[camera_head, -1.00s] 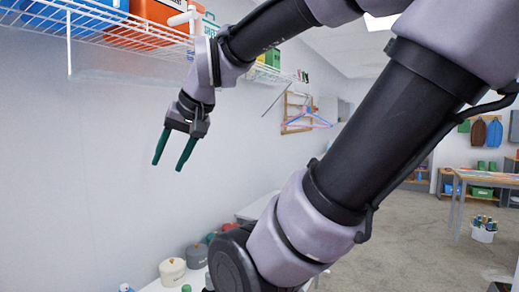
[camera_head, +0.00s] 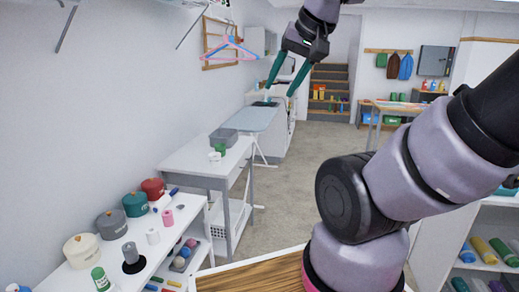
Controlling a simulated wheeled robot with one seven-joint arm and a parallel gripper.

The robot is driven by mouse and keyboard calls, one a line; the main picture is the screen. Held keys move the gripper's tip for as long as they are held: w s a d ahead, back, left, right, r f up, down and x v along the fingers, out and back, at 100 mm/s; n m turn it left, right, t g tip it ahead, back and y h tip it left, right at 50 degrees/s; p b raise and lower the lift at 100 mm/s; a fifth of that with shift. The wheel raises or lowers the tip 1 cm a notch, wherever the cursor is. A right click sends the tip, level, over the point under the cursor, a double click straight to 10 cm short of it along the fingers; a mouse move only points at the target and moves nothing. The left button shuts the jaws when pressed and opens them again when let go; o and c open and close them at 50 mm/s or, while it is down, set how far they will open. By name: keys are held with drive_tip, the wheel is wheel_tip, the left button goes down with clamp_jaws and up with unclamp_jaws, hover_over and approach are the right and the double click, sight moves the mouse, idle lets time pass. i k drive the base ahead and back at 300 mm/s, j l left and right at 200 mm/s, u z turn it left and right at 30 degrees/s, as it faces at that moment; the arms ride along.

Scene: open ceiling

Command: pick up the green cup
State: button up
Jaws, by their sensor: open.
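My gripper (camera_head: 279,90) is in the upper middle of the head view. Its two dark green fingers are apart, point downward, and hold nothing. A small green item (camera_head: 220,148), which looks like a cup, stands on the grey-topped table (camera_head: 190,163) left of centre, beside small white cups (camera_head: 214,156). It is too small to make out its details. In the picture, my gripper is above and to the right of it, apart from it. A green container with a pale label (camera_head: 101,279) stands on the white shelf at the lower left.
The white shelf (camera_head: 205,222) at left holds several lidded canisters (camera_head: 81,250) and pink rolls. A grey bin (camera_head: 223,138) sits on the grey-topped table. An ironing board (camera_head: 252,119) stands behind. A wood surface (camera_head: 250,274) is in front. Floor (camera_head: 285,200) is clear in the middle.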

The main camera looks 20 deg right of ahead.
sight(220, 150)
drive_tip(key=i+l+u, duration=0.2)
drive_tip(key=i+l, duration=1.7)
